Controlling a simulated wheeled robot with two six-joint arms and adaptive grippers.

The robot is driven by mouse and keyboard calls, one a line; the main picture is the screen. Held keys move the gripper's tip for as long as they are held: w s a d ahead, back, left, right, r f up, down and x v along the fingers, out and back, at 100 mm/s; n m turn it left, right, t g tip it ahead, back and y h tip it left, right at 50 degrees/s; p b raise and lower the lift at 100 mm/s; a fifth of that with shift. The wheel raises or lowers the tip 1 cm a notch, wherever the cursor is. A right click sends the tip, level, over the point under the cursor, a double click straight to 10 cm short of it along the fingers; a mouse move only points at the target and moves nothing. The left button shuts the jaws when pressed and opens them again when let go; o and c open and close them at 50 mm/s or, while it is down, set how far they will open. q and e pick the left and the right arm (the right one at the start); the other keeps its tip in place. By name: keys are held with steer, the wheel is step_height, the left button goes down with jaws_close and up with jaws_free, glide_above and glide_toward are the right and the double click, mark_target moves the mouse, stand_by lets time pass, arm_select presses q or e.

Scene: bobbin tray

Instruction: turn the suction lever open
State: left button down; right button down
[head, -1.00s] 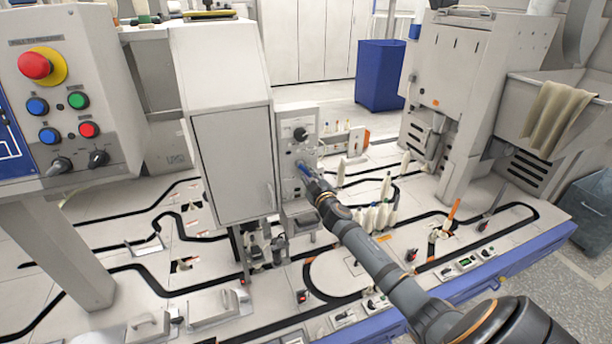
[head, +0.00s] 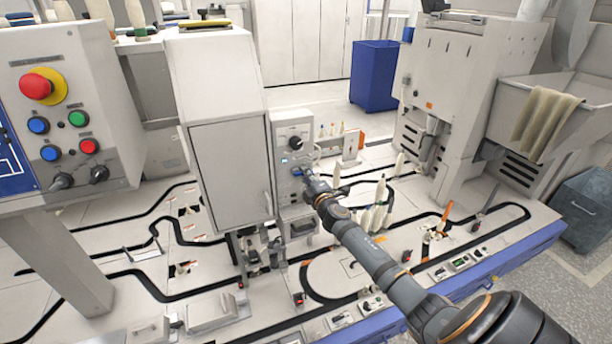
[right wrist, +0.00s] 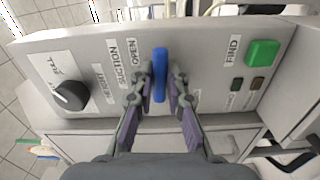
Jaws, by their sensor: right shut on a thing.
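The suction lever (right wrist: 160,75) is a blue bar on a grey control panel, beside the labels SUCTION and OPEN in the right wrist view. It stands upright in that picture, parallel to the label text. My right gripper (right wrist: 160,88) is shut on the lever, with one finger on each side. In the head view, my right gripper (head: 306,184) is at the front of the panel (head: 289,148), and only a little blue of the lever shows there. The lever's base is partly hidden by the fingers. My left gripper is not in view.
A black knob (right wrist: 70,95) and a green button (right wrist: 262,53) flank the lever. A tall grey cabinet (head: 228,165) stands left of the panel. Pale bobbins (head: 373,217) stand close to my right arm. A red emergency button (head: 36,86) is at the far left.

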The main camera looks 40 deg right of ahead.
steer(key=shift+n, duration=0.5)
steer(key=c, duration=1.3)
jaws_free()
steer(key=shift+r, duration=0.1)
steer(key=v, duration=1.2)
